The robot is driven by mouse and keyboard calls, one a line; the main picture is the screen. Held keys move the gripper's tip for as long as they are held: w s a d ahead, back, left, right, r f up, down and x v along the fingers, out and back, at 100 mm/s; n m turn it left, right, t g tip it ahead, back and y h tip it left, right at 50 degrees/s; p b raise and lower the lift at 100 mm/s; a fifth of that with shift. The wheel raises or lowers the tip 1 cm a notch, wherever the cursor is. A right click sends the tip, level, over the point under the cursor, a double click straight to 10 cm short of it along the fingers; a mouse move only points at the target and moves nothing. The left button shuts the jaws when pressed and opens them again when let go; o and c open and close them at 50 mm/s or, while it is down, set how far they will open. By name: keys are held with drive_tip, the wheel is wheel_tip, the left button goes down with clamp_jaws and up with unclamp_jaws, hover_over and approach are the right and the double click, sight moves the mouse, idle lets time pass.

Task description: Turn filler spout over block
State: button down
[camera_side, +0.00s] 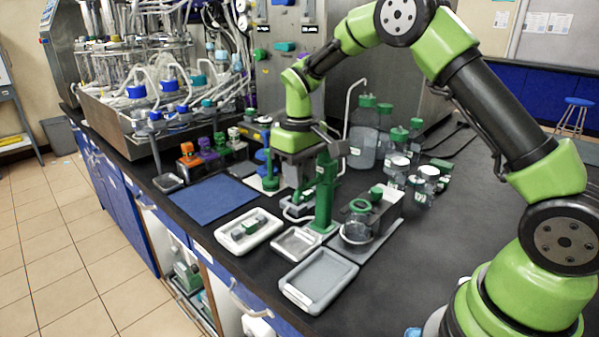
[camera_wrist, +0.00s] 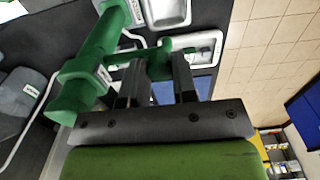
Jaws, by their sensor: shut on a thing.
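The green filler (camera_side: 325,192) stands upright on the bench in the side view. Its post (camera_wrist: 88,70) runs along the left of the wrist view, and its green spout arm (camera_wrist: 160,62) reaches right from it. My gripper (camera_wrist: 159,66) is shut on that spout arm, one dark finger on each side. In the side view my gripper (camera_side: 298,172) is beside the top of the post, its grip partly hidden. A small grey-and-green block (camera_side: 249,227) lies in a white tray (camera_side: 228,240). In the wrist view the spout end points towards this tray (camera_wrist: 216,38).
An empty steel tray (camera_side: 297,243) lies at the filler's foot, with a larger grey-lidded tray (camera_side: 318,280) in front. A jar stand (camera_side: 368,240) is close on the right, with glass bottles (camera_side: 363,145) behind. A blue mat (camera_side: 212,197) lies flat and clear to the left.

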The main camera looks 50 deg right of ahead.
drive_tip(key=shift+s, duration=0.15)
drive_tip(key=s+d+n, duration=0.2)
drive_tip(key=n, duration=0.3)
drive_tip(key=s+d+n, duration=0.2)
drive_tip(key=s+n, duration=0.1)
drive_tip(key=n, duration=0.2)
drive_tip(key=s+d+n, duration=0.2)
drive_tip(key=n, duration=0.3)
drive_tip(key=shift+s+d+n, duration=0.3)
drive_tip(key=shift+s+d, duration=0.05)
drive_tip(key=shift+s, duration=0.05)
drive_tip(key=shift+d+n, duration=0.75)
drive_tip(key=shift+n, duration=0.45)
drive_tip(key=shift+d, duration=0.1)
drive_tip(key=c, duration=0.9)
unclamp_jaws()
wheel_tip(320, 180, up, 10)
